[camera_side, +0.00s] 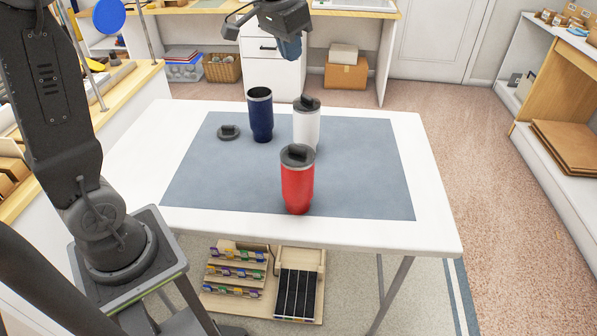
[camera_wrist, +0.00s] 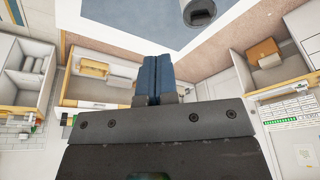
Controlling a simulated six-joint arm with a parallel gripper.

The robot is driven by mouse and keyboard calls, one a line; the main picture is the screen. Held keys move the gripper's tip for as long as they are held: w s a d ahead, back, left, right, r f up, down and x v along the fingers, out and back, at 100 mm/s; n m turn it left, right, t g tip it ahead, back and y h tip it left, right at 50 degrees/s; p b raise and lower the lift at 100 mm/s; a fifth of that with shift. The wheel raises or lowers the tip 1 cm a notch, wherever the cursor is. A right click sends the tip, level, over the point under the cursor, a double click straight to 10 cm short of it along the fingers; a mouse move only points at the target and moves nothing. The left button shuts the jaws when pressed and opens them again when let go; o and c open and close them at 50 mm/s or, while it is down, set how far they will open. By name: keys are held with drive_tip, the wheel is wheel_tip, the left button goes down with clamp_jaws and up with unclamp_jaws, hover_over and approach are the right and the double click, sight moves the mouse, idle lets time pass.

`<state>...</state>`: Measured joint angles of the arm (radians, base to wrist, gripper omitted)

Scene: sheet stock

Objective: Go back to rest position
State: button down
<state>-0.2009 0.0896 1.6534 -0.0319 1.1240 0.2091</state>
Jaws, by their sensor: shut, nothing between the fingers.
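My gripper (camera_side: 290,47) is above the far side of the white table (camera_side: 433,225), well clear of the tumblers. Its blue fingers (camera_wrist: 154,77) are together and empty in the wrist view. A red tumbler (camera_side: 297,188) with a dark lid stands upright near the front of the grey-blue mat (camera_side: 210,180). A white tumbler (camera_side: 306,130) with a dark lid stands behind it. A navy tumbler (camera_side: 261,118) stands open-topped at the back. A dark lid (camera_side: 229,132) lies on the mat left of the navy tumbler.
A white drawer unit (camera_side: 270,75) and a cardboard box (camera_side: 345,76) stand on the floor behind the table. A wooden shelf (camera_side: 560,110) is at the right. The mat's left front and right parts are bare.

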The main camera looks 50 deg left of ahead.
drive_tip(key=s+d+f+t, duration=0.1)
drive_tip(key=s+d, duration=0.3)
drive_tip(key=s, duration=0.7)
drive_tip(key=s+d+f+t, duration=0.1)
drive_tip(key=s+d+f, duration=0.3)
drive_tip(key=s, duration=0.7)
drive_tip(key=shift+s+f, duration=0.1)
